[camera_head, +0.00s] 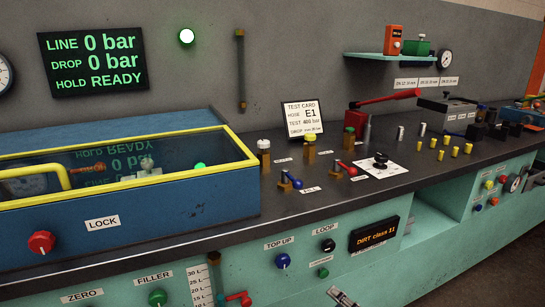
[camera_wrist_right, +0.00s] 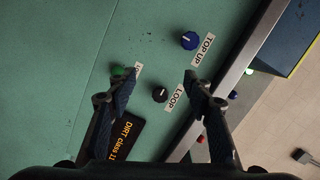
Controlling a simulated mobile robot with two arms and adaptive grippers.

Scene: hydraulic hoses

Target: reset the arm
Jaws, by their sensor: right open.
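My right gripper (camera_wrist_right: 161,82) shows in the right wrist view with its two fingers spread and nothing between them. It faces the green front panel, with the black LOOP knob (camera_wrist_right: 159,94) in the gap between the fingers, apparently apart from them. In the head view, only a small part of the right gripper (camera_head: 343,297) shows at the bottom edge, below the panel's LOOP knob (camera_head: 327,245). My left gripper is in neither view.
The blue TOP UP knob (camera_head: 283,261) and the dirt display (camera_head: 374,235) flank the LOOP knob. A small green knob (camera_wrist_right: 118,71) is beside a fingertip in the wrist view. Above, the dark bench holds a blue lidded box (camera_head: 200,205) and a test card (camera_head: 303,119).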

